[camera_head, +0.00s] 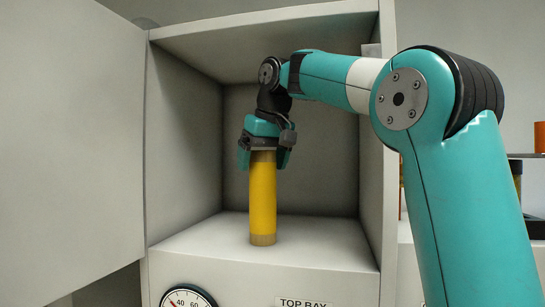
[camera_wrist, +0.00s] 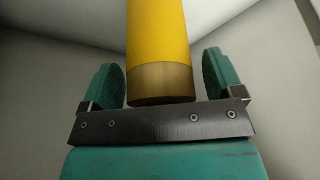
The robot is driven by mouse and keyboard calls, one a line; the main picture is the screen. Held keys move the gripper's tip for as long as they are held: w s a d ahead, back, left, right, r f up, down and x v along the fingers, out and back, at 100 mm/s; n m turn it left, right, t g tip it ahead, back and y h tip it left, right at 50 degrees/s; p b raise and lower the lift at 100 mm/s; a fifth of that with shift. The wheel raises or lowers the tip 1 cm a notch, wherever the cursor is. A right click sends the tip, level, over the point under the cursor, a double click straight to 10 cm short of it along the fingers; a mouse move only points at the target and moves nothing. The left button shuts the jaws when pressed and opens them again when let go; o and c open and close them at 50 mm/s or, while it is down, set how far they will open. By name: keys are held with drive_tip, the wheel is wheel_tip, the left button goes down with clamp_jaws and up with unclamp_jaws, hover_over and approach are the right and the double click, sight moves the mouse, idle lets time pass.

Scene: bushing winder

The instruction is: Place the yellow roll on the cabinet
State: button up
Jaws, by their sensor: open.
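The yellow roll (camera_head: 263,195) stands upright on the floor of the open cabinet bay (camera_head: 325,229), with a brownish band at its lower end. My gripper (camera_head: 264,158) is at the roll's top end, pointing down, with its teal fingers on either side. In the wrist view the roll (camera_wrist: 158,35) rises between the two fingers of my gripper (camera_wrist: 165,80), its brown end close to the palm. Gaps show between the roll and both fingers, so the jaws are open around it.
The cabinet door (camera_head: 75,140) stands open at the left. Side walls and a ceiling enclose the bay around my arm. A gauge (camera_head: 188,297) and a "TOP BAY" label (camera_head: 303,302) are on the front below. An orange item (camera_head: 539,137) shows at the far right.

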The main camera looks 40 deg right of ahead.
drive_tip(key=p+v, duration=0.3)
drive_tip(key=v, duration=0.1)
drive_tip(key=shift+r+p, duration=0.2)
drive_tip(key=shift+p, duration=0.1)
drive_tip(key=s+a+f, duration=0.1)
drive_tip(key=s, duration=1.1)
drive_tip(key=s+a+f+n+g+y, duration=0.25)
drive_tip(key=a+f+n+y, duration=0.2)
drive_tip(key=a+f, duration=1.1)
drive_tip(key=s+a+f+n+g, duration=0.2)
drive_tip(key=s+a+f+n, duration=0.2)
drive_tip(key=s+f, duration=0.6)
drive_tip(key=shift+a, duration=1)
